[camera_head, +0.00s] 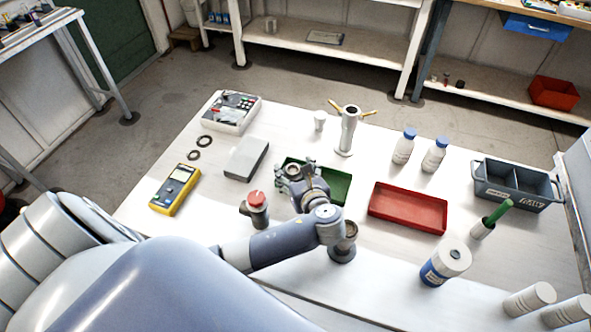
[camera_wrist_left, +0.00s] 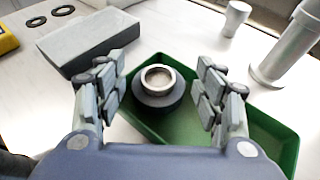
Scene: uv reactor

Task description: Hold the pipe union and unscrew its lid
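A round piece with a dark grey collar and a bright metal ring around its opening, which looks like the pipe union (camera_wrist_left: 157,95), is over the green tray (camera_wrist_left: 180,145) in the left wrist view. I cannot tell whether its lid is a separate part. In the head view it is small and partly hidden between the fingers, by the green tray (camera_head: 338,187). My left gripper (camera_head: 296,167) is open. Its fingers stand on either side of the piece, with visible gaps, in the left wrist view (camera_wrist_left: 160,88). My right gripper is not in view.
A red-topped grey cylinder (camera_head: 257,208) and a dark round fitting (camera_head: 342,249) stand close to my left arm. A red tray (camera_head: 408,207) lies right of the green one. A grey block (camera_head: 246,158) and yellow meter (camera_head: 175,189) lie to the left. Bottles (camera_head: 404,148) stand behind.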

